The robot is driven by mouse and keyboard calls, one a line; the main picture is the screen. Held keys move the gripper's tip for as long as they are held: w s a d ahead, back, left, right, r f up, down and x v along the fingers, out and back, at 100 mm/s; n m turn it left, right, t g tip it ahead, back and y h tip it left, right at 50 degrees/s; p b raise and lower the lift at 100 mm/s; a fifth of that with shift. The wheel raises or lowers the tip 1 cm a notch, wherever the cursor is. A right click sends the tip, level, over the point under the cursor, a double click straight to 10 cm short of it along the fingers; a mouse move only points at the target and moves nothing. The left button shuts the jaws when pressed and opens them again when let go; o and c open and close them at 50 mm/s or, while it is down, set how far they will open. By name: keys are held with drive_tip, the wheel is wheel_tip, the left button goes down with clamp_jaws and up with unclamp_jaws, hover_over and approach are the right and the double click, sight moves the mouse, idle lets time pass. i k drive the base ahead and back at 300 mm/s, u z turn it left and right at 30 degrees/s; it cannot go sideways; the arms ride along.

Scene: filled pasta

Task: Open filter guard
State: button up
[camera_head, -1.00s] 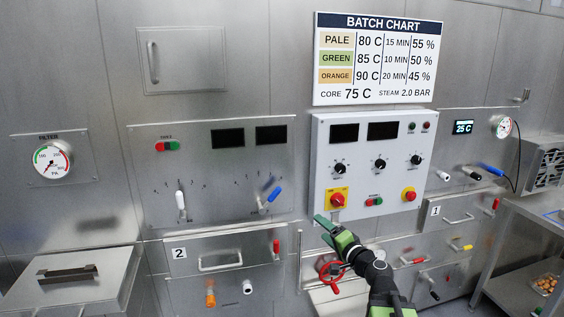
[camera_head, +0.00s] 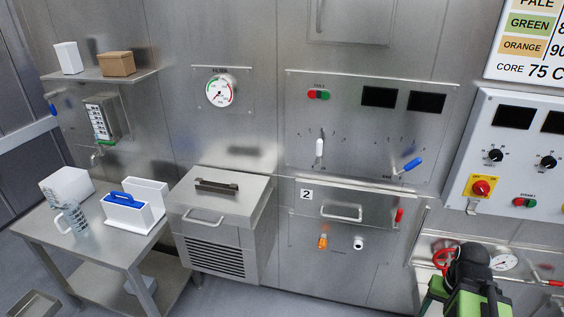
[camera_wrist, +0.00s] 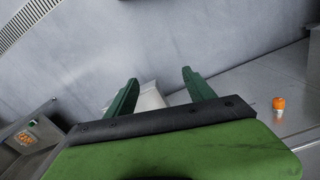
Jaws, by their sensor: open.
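Below the filter gauge (camera_head: 220,90) a steel box (camera_head: 218,220) stands out from the wall. It has a dark handle (camera_head: 217,187) on its closed lid, a bar handle (camera_head: 205,217) on its front and a louvred grille (camera_head: 217,257) below. No label names the guard; the louvred front looks most like it. My gripper (camera_wrist: 160,77) is open in the wrist view, with two dark green fingers apart and nothing held. A pale object (camera_wrist: 150,98) shows behind the fingers. In the head view my arm is at the lower right, well right of the box; its fingertips are hidden.
A steel table (camera_head: 40,225) with a blue-handled white container (camera_head: 125,210) and a clear jug (camera_head: 73,218) stands left of the box. Drawer 2 (camera_head: 340,212) and an orange knob (camera_head: 323,241) are to its right. Bare floor (camera_head: 300,302) lies in front.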

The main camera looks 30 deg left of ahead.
sight(242, 210)
drive_tip(key=u, duration=0.05)
drive_tip(key=k, duration=0.1)
drive_tip(key=u, duration=1.85)
drive_tip(key=k, duration=0.85)
drive_tip(key=z, duration=0.15)
drive_tip(key=i, duration=0.9)
drive_tip(key=u, duration=1.65)
drive_tip(key=i, duration=0.55)
